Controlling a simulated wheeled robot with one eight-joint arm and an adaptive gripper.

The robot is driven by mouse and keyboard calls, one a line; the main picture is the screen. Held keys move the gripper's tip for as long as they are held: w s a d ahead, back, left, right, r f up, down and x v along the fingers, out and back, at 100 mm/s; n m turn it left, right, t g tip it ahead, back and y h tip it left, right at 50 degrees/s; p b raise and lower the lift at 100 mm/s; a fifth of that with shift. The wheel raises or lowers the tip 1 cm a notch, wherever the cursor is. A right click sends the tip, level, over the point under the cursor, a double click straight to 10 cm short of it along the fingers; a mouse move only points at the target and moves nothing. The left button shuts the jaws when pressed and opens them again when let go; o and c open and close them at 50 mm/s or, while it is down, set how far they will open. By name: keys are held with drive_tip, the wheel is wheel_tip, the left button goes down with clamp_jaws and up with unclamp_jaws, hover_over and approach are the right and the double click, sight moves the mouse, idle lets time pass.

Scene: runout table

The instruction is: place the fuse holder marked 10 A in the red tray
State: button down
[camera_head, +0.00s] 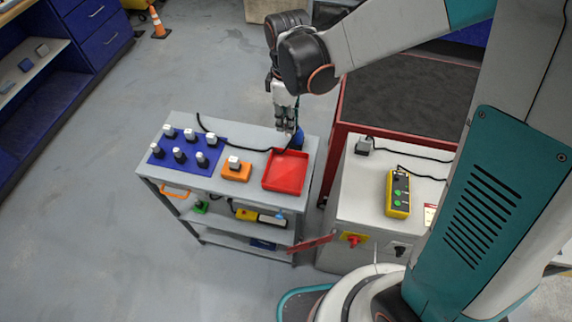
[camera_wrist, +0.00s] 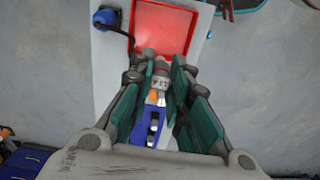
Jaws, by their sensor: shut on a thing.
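My gripper (camera_head: 285,108) hangs over the far right part of the trolley top, above the back edge of the red tray (camera_head: 284,173). In the wrist view its teal fingers are shut on a small grey and white fuse holder (camera_wrist: 160,82). It carries lettering that I cannot read for sure. The red tray (camera_wrist: 165,25) shows beyond the fingertips and looks empty. The held piece appears above the surface, apart from the tray floor.
A blue board (camera_head: 187,148) with several fuse holders and an orange block (camera_head: 236,172) with another stand left of the tray. A grey cabinet with a yellow control box (camera_head: 398,193) stands right.

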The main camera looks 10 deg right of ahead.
drive_tip(key=shift+a+r, duration=0.1)
drive_tip(key=shift+a, duration=0.05)
wheel_tip(320, 180, down, 20)
drive_tip(key=b, duration=1.3)
drive_tip(key=shift+r, duration=0.15)
drive_tip(key=c, duration=1.5)
unclamp_jaws()
drive_tip(key=shift+c, duration=0.2)
wheel_tip(320, 180, up, 12)
drive_tip(key=p, duration=0.3)
